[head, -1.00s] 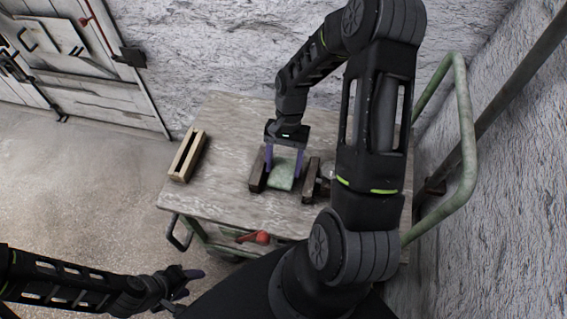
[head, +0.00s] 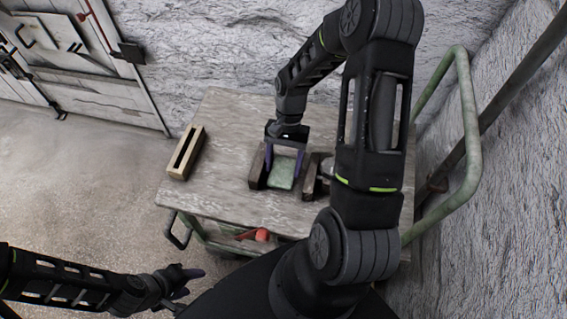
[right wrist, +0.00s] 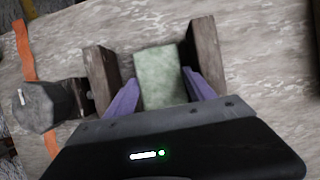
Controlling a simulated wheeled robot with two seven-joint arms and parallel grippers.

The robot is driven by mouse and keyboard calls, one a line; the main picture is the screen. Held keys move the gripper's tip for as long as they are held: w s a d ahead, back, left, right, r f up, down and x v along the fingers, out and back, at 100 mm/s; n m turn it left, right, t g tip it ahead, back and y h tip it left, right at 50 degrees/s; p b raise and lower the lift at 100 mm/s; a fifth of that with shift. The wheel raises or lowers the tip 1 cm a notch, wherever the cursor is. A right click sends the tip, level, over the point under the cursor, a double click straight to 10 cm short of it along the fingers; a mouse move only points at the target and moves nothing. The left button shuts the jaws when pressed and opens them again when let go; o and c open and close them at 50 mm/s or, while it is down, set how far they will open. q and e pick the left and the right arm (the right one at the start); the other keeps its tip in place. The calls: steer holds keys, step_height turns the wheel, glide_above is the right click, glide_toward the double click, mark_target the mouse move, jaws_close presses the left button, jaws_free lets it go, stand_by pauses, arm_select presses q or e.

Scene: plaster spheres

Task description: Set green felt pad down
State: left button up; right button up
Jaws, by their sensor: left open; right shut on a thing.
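The green felt pad (head: 283,174) is a pale green rectangle between two dark wooden blocks (head: 257,168) on the table. In the right wrist view the pad (right wrist: 160,78) lies between the purple fingers. My right gripper (head: 283,167) is shut on the pad from its two sides, low between the blocks. Whether the pad touches the surface under it is unclear. My left gripper (head: 186,281) is open and empty, off the table's front left.
The table (head: 225,130) has free room at its back and front left. A slotted wooden block (head: 186,152) stands at its left edge. A grey cylinder (right wrist: 38,106) sits beside one dark block. A green rail (head: 467,130) rises at the right. A red object (head: 262,235) shows below the front edge.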

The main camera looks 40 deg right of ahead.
steer(key=shift+f+b, duration=0.45)
steer(key=shift+f, duration=0.2)
steer(key=o, duration=1.4)
steer(key=shift+r, duration=0.1)
steer(key=shift+w+a+r, duration=0.1)
steer(key=shift+w, duration=0.05)
steer(key=shift+r+p, duration=0.2)
steer(key=shift+p, duration=0.1)
steer(key=shift+r+p, duration=1.3)
steer(key=shift+r, duration=0.45)
